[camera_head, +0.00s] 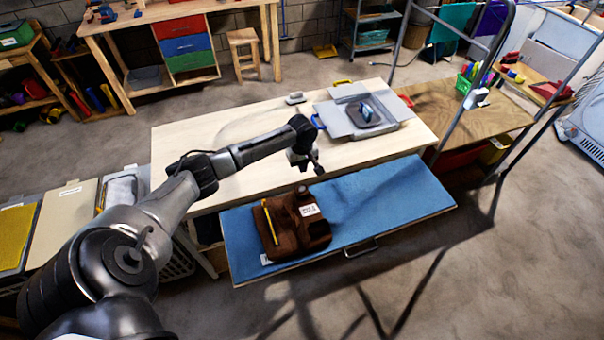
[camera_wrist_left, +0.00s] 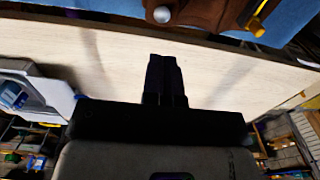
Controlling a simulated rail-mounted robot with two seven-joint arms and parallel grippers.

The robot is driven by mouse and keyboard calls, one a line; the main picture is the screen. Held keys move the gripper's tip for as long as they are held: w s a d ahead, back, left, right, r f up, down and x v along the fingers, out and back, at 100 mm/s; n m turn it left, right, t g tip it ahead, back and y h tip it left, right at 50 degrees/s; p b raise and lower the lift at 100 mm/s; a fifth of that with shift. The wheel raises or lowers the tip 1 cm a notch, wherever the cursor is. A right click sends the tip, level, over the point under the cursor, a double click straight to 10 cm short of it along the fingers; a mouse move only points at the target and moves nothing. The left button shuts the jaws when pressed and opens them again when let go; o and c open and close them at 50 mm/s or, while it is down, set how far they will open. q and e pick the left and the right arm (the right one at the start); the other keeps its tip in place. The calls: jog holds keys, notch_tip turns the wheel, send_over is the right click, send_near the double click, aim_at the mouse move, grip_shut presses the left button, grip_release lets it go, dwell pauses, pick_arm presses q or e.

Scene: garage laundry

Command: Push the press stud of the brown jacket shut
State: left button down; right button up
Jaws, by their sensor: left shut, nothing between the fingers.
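The brown jacket (camera_head: 286,236) lies folded on the blue pull-out board (camera_head: 385,200), with a white label (camera_head: 309,210) and a yellow strip on it. In the left wrist view the jacket (camera_wrist_left: 205,12) shows at the top edge, partly cut off. A round silvery piece (camera_wrist_left: 162,14), perhaps a press stud part, shows on it; whether the stud is closed I cannot tell. My left gripper (camera_head: 317,170) is above the wooden table's front edge, just behind the jacket and apart from it. Its fingers (camera_wrist_left: 165,75) are together and empty. My right gripper is not in view.
The pale wooden table (camera_head: 215,150) holds a grey box with an iron (camera_head: 366,111) and a small light object (camera_head: 295,98). The blue board is clear right of the jacket. A metal-framed rack (camera_head: 455,115) stands to the right.

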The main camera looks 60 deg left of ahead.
pick_arm(q)
jog(key=shift+r, duration=1.35)
